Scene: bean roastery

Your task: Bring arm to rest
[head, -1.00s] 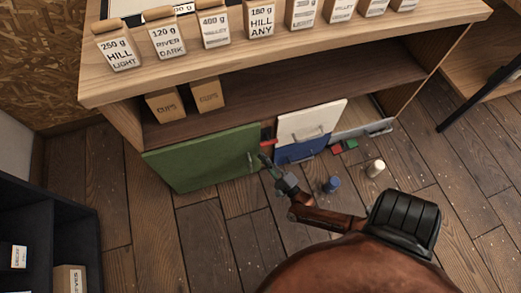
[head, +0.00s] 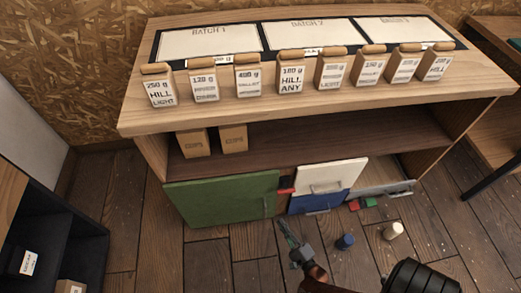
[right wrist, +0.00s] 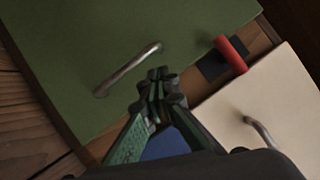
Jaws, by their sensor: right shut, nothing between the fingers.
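My right gripper (head: 287,232) is low in front of the cabinet, over the floor, below the green drawer front (head: 222,198). In the right wrist view the right gripper (right wrist: 158,78) is shut and empty, its tips between the green front (right wrist: 90,50) with its metal handle (right wrist: 128,69) and the cream front (right wrist: 270,100). It appears apart from the handle. My left gripper is not in view.
A counter (head: 330,112) carries a row of paper bags and a board with batch fields (head: 205,42). Blue (head: 345,242) and cream (head: 393,230) cylinders stand on the floor near my right arm. A dark shelf (head: 50,232) stands at left. Floor between is clear.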

